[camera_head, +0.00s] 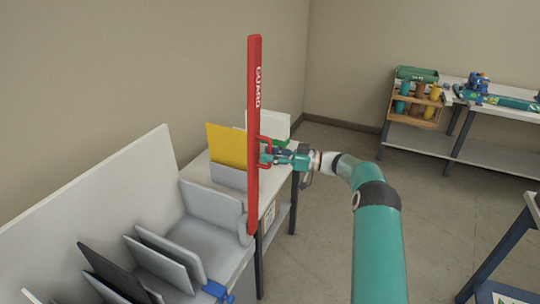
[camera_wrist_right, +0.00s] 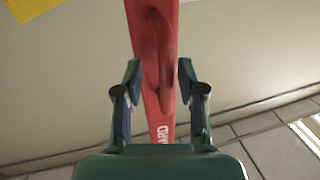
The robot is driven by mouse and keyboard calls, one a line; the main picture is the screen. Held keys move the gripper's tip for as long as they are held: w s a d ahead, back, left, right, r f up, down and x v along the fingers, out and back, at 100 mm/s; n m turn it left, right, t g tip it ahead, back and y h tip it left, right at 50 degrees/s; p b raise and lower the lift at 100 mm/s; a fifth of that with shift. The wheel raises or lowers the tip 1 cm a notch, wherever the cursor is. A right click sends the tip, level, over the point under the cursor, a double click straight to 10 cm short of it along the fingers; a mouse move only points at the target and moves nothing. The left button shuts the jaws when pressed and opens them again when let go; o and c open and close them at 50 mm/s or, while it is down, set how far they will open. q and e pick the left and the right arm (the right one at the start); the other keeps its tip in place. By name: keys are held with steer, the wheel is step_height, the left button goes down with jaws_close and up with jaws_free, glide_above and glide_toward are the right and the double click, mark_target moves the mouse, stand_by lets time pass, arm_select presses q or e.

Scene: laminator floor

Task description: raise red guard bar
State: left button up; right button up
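The red guard bar (camera_head: 254,85), lettered GUARD, stands upright, its lower end beside the grey machine (camera_head: 190,246). A red loop handle (camera_head: 265,140) sticks out from its right side around mid-height. My right gripper (camera_head: 268,154) is at this handle, coming from the right. In the right wrist view the bar (camera_wrist_right: 141,12) runs between the two fingers, with the handle (camera_wrist_right: 163,60) in front of it. The fingers of the right gripper (camera_wrist_right: 160,78) are spread, one on each side of the handle, with visible gaps. My left gripper is not in view.
A table (camera_head: 197,171) with yellow (camera_head: 226,143) and white panels stands behind the bar. Grey and dark plates (camera_head: 115,272) and a blue clamp-like part (camera_head: 217,292) are at the machine's front. A far bench (camera_head: 420,142) carries a bottle rack (camera_head: 417,104). The floor between is clear.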

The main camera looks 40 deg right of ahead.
steer(key=v, duration=1.2)
steer(key=shift+f, duration=0.15)
